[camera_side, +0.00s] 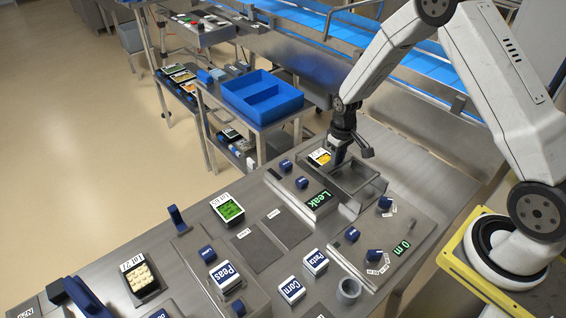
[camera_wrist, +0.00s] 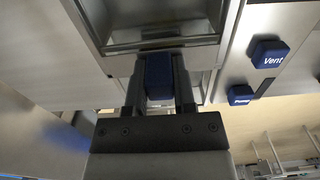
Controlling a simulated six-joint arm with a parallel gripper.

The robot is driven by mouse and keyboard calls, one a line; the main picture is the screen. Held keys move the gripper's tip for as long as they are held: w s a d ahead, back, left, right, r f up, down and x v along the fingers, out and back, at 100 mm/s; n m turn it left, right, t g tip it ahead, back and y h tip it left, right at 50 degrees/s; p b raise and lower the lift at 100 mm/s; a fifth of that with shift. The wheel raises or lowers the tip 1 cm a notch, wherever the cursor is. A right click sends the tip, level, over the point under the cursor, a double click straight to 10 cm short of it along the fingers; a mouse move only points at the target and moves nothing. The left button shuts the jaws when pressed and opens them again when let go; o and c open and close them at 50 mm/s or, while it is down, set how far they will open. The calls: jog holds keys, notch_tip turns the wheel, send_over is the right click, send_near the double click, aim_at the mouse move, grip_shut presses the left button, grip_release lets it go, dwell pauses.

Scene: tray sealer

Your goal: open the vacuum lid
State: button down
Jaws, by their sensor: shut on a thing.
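The vacuum chamber (camera_side: 352,203) is a grey metal box on the bench, with a rimmed, see-through or open top. I cannot tell for sure how far its lid is raised. In the wrist view the metal frame around the window (camera_wrist: 165,38) fills the upper middle. My gripper (camera_side: 338,158) points down at the far left edge of the chamber. In the wrist view my gripper (camera_wrist: 160,85) is shut on a blue handle (camera_wrist: 159,72) at the frame's near edge. The handle is hidden in the side view.
A Vent button (camera_wrist: 268,54) and another blue button (camera_wrist: 240,94) sit beside the chamber. A panel display (camera_side: 319,200) reads Leak. A tray with yellow food (camera_side: 320,157) lies close to my gripper. A blue divided bin (camera_side: 262,97) stands behind.

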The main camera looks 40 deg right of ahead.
aim_at(346, 168)
jog(key=shift+s, duration=1.6)
jog(key=shift+c, duration=2.4)
grip_release()
jog(key=shift+r, duration=3.5)
jog(key=s+a+r+t, duration=0.2)
jog(key=s+a+r, duration=0.6)
jog(key=s, duration=0.4)
jog(key=shift+s+a+r+t, duration=0.2)
jog(key=shift+a+t, duration=0.1)
jog(key=shift+a, duration=0.2)
